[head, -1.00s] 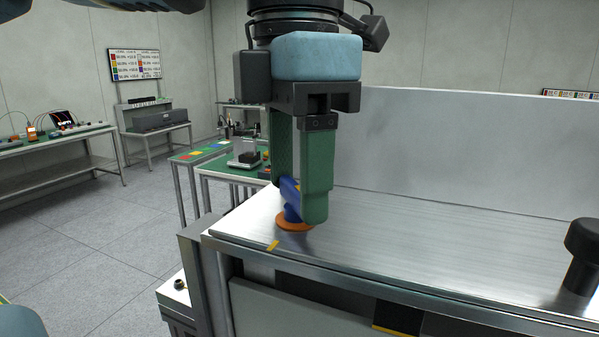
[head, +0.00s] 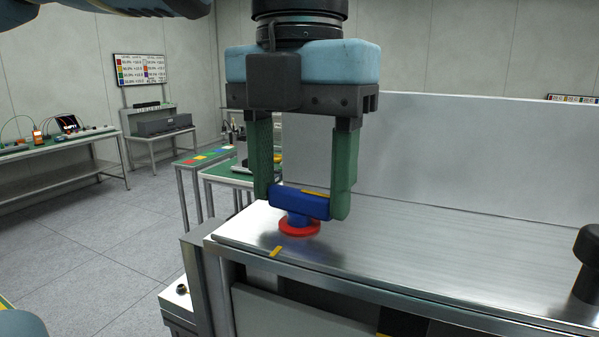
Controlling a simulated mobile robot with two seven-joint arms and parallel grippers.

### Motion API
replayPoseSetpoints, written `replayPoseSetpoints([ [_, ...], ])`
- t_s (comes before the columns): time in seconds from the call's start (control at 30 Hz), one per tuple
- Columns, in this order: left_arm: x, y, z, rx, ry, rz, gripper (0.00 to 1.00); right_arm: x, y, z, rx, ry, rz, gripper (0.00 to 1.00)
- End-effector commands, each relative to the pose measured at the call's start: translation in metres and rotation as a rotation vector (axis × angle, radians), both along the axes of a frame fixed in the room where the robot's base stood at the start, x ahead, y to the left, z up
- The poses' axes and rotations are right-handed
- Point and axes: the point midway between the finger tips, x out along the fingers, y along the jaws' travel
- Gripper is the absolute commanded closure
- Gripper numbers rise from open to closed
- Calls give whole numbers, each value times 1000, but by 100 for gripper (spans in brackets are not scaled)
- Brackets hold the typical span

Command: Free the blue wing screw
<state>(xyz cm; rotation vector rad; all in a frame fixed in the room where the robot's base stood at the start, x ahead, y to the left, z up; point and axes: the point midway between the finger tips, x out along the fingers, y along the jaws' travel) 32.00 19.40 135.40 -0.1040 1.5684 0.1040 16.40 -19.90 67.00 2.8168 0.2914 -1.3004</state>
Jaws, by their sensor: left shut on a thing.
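The blue wing screw (head: 299,205) stands upright on the metal table top (head: 430,250), near its left end. Its wide blue head lies across the view and carries a small yellow mark on top. A red ring (head: 299,228) lies around its foot; earlier this ring looked orange. My left gripper (head: 303,197) points straight down from above. Its two green fingers are shut on the two ends of the wing head. My right gripper is not in view.
A pale upright panel (head: 450,150) runs along the back of the table. A black knob (head: 588,262) stands at the right edge. A yellow mark (head: 276,251) lies near the front edge. Workbenches (head: 60,148) stand far left. The table's middle is clear.

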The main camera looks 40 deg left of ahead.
Motion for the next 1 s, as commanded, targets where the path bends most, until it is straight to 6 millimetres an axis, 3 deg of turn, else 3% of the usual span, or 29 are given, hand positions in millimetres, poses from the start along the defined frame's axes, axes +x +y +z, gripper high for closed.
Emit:
replayPoseSetpoints([
  [0.5,0,0,0,1,-2,17,65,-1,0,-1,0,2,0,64],
  [0.53,0,0,0,1,-2,17,38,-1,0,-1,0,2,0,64],
  [0.67,0,0,0,0,-1,17,21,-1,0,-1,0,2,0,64],
  [1.0,0,0,2,-1,-1,16,20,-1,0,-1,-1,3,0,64],
])
